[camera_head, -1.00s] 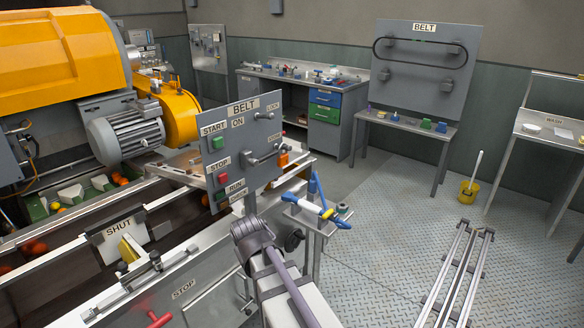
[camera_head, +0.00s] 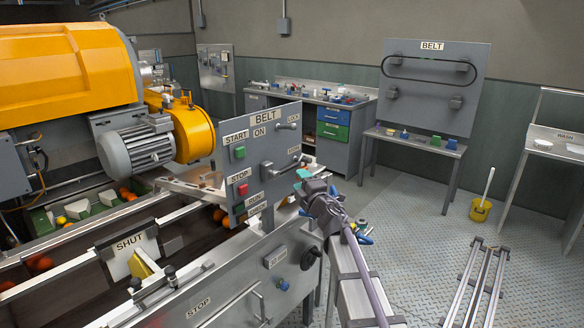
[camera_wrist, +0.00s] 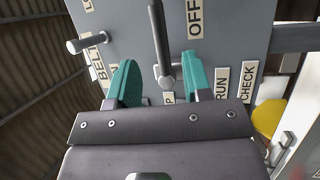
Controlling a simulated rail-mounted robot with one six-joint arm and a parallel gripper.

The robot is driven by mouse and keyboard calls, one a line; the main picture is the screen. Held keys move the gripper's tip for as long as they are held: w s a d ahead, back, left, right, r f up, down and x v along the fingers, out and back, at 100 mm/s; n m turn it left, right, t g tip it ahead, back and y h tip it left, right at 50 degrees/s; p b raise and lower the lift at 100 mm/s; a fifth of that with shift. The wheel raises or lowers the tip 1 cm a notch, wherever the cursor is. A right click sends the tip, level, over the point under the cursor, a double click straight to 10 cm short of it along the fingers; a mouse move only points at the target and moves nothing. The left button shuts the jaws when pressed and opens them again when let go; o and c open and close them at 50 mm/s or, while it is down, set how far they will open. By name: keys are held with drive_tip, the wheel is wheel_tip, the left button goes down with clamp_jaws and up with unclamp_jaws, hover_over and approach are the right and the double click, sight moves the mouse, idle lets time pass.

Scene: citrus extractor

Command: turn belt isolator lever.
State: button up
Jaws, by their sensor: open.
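The grey belt panel (camera_head: 236,164) stands upright beside the conveyor, with a green start button (camera_head: 239,153) and a red stop button (camera_head: 243,189). The isolator lever (camera_head: 289,166) is a grey bar on its face, partly hidden by my gripper's side. In the wrist view the lever (camera_wrist: 158,38) runs up from its pivot, left of the OFF label (camera_wrist: 195,18). My gripper (camera_head: 304,175) is at the panel's right side. In the wrist view my gripper (camera_wrist: 160,72) is open, its teal fingers either side of the lever's pivot end. Contact cannot be told.
A grey lock peg (camera_wrist: 85,45) sticks out of the panel, left of the lever in the wrist view. The conveyor (camera_head: 60,268) with oranges lies left of the panel. A workbench (camera_head: 345,117) stands behind.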

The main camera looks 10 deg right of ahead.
sight(290, 167)
drive_tip(key=p+x, duration=0.1)
drive_tip(key=x, duration=0.7)
drive_tip(key=shift+w, duration=0.1)
drive_tip(key=shift+c, duration=0.3)
clamp_jaws()
